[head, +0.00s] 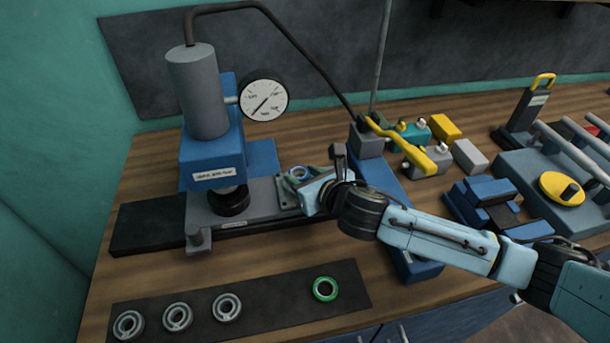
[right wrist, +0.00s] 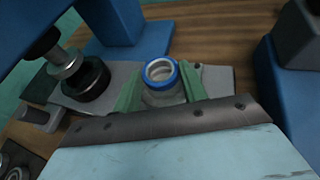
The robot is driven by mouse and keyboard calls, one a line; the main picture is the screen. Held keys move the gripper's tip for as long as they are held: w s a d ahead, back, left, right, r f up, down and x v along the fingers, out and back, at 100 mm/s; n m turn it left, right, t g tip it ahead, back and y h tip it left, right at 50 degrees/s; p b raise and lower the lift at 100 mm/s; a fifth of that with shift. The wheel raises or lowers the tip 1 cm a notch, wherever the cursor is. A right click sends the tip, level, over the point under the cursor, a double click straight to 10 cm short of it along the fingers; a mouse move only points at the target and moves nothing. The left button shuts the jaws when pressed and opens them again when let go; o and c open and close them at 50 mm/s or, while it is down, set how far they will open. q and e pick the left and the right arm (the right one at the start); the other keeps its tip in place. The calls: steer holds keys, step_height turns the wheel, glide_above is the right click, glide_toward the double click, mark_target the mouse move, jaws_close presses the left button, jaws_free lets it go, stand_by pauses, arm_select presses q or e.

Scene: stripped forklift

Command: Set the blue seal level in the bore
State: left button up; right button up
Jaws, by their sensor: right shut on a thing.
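The blue seal (head: 298,173) is a small ring at the grey plate of the press in the head view. In the right wrist view the blue seal (right wrist: 162,74) lies between my green fingertips, its opening facing up, with a pale grey round part inside and below it. My right gripper (head: 297,176) reaches in from the right and is shut on the seal; its fingers also show in the right wrist view (right wrist: 161,80). The bore's edge is mostly hidden, and I cannot tell whether the seal is level. My left gripper is not in view.
The press (head: 212,125) with its dial gauge (head: 264,100) stands left of my gripper. A dark mat (head: 262,312) in front holds grey rings and a green ring (head: 325,289). A yellow-handled pump (head: 400,146) and several blocks stand to the right.

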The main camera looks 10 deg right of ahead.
steer(key=shift+s+f+p, duration=0.1)
steer(key=shift+s+p, duration=0.05)
steer(key=shift+p, duration=0.25)
stand_by(0.3)
steer(key=shift+p, duration=0.45)
steer(key=shift+f, duration=0.25)
stand_by(1.2)
steer(key=shift+f+p, duration=0.15)
steer(key=shift+p, duration=0.35)
steer(key=o, duration=1.6)
